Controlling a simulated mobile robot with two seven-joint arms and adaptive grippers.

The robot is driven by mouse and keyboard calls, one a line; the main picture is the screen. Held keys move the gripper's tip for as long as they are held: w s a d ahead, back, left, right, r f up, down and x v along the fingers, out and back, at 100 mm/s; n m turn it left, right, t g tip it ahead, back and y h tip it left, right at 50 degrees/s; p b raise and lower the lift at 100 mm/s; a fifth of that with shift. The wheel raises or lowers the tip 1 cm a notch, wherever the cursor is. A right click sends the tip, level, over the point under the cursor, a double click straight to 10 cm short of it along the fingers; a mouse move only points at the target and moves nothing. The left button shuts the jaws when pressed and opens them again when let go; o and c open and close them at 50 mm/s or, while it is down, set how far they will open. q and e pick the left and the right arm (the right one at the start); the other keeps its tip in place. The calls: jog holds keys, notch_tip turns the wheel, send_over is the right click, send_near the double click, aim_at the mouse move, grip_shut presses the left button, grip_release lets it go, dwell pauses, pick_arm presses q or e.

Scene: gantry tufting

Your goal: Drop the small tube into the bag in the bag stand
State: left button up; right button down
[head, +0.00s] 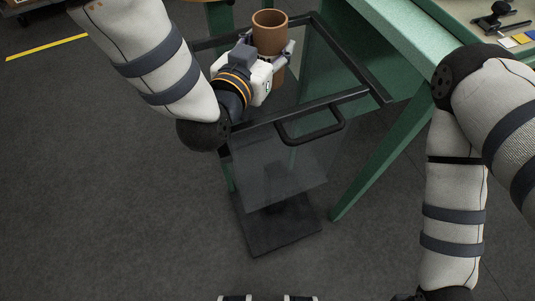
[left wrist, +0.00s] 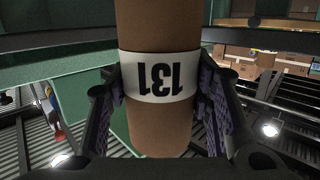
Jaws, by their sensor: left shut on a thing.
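The small tube (head: 270,32) is a brown cardboard cylinder held about upright. The bag stand (head: 365,93) has a black rectangular top frame with a looped handle, and a dark flat base on the floor. A see-through bag (head: 285,165) hangs from the frame. In the head view the tube and gripper overlap the frame's opening; the tube's exact height against the rim is unclear. My right gripper is out of view.
A green table (head: 390,40) stands close to the stand's right side, with small dark items (head: 500,15) on its top. A yellow line (head: 47,47) marks the floor at upper left. The grey floor left of the stand is clear.

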pick_arm(q)
jog(key=o, duration=1.2)
jog(key=shift+r, duration=0.1)
notch_tip(320, 180, up, 10)
jog(key=shift+f, duration=0.1)
